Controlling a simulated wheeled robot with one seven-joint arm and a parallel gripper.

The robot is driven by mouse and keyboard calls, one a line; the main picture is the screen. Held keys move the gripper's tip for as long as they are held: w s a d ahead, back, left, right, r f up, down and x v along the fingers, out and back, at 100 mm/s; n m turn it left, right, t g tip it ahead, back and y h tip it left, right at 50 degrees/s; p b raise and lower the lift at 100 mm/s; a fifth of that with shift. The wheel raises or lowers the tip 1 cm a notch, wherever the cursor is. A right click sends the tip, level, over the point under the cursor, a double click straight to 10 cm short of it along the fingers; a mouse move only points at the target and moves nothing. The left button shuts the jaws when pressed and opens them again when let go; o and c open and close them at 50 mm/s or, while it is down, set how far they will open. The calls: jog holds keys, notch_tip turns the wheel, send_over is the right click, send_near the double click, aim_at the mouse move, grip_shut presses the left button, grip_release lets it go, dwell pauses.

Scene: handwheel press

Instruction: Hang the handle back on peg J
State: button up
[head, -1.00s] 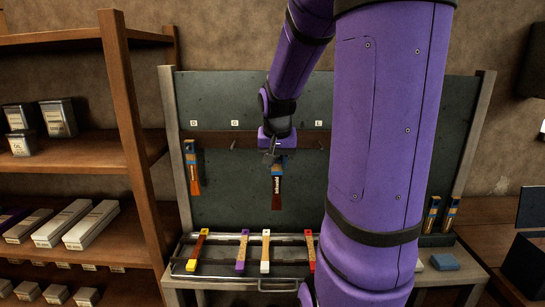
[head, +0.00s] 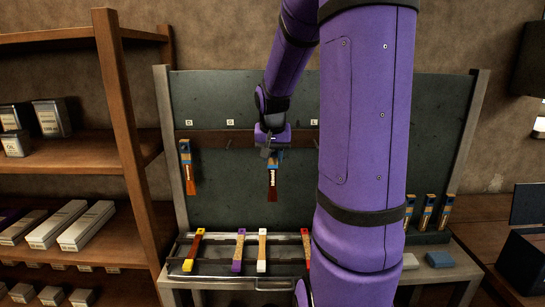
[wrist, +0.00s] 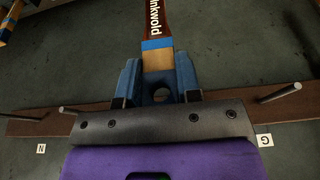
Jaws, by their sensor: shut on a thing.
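The held handle (head: 272,176) has a blue band near its top and a dark red-brown lower part, and hangs straight down in front of the board. My gripper (head: 271,152) is shut on its upper end. In the wrist view the blue fingers (wrist: 160,85) flank the wooden handle (wrist: 155,55), with a dark hole near its end and lettering ending in "inkwold". Peg J and its label are not visible; my gripper and arm cover the middle of the peg rail. I cannot tell whether the handle touches a peg.
The board (head: 225,90) shows labels D, G and L. Another handle (head: 187,170) hangs under D; the peg (head: 228,144) under G is bare. Several handles lie on the tray (head: 215,282) below. Three handles (head: 428,212) stand at right. A wooden shelf (head: 130,150) is at left.

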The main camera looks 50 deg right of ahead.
jog(key=shift+w+d+f, duration=0.15)
jog(key=shift+w+d, duration=0.75)
jog(key=shift+d, duration=0.1)
jog(key=shift+w+d+f, duration=0.1)
jog(key=shift+w+d, duration=0.75)
jog(key=shift+d, duration=0.15)
jog(key=shift+f, duration=0.1)
jog(key=o, duration=0.9)
jog(key=shift+c, duration=0.2)
jog(key=v, duration=1.1)
